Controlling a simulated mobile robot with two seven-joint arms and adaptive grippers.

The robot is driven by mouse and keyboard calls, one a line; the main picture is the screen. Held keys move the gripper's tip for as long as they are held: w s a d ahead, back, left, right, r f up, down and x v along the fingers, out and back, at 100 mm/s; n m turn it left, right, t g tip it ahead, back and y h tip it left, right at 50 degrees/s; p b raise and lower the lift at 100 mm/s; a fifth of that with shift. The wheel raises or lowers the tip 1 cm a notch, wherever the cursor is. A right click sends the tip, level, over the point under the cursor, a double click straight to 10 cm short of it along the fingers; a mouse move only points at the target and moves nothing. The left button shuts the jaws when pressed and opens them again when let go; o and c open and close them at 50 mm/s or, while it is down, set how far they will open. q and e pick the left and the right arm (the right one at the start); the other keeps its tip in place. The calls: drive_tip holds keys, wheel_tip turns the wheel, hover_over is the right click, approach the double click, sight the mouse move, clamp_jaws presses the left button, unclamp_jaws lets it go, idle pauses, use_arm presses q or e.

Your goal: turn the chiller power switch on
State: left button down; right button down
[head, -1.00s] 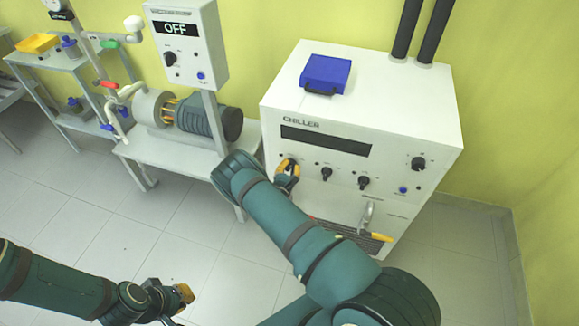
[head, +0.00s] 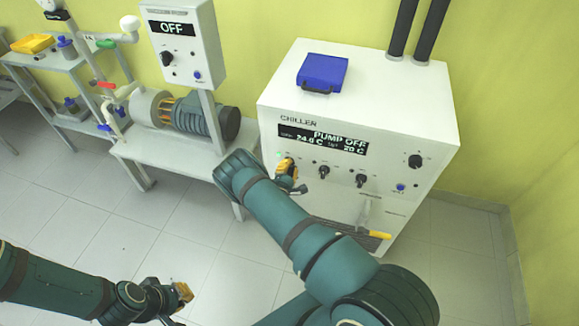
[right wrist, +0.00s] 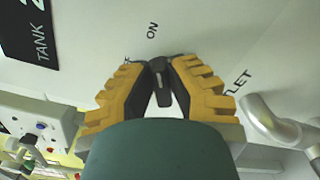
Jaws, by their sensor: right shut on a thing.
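The white chiller (head: 420,115) stands at the right in the head view. Its display (head: 322,140) is lit and reads "PUMP OFF" with temperature figures. My right gripper (head: 286,170) is at the left end of the chiller's front panel. In the right wrist view its yellow-and-black fingers (right wrist: 160,88) are shut on a black knob (right wrist: 158,80), the power switch, below an "ON" label.
More black knobs (head: 361,181) and a blue button (head: 401,187) sit along the chiller's panel. A blue case (head: 322,73) lies on top. A control box reading "OFF" (head: 172,28) stands to the left.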

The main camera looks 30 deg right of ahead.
idle(0.4)
drive_tip(key=c, duration=0.9)
unclamp_jaws()
drive_tip(key=shift+w, duration=0.1)
drive_tip(key=shift+a, duration=0.1)
drive_tip(key=v, duration=1.2)
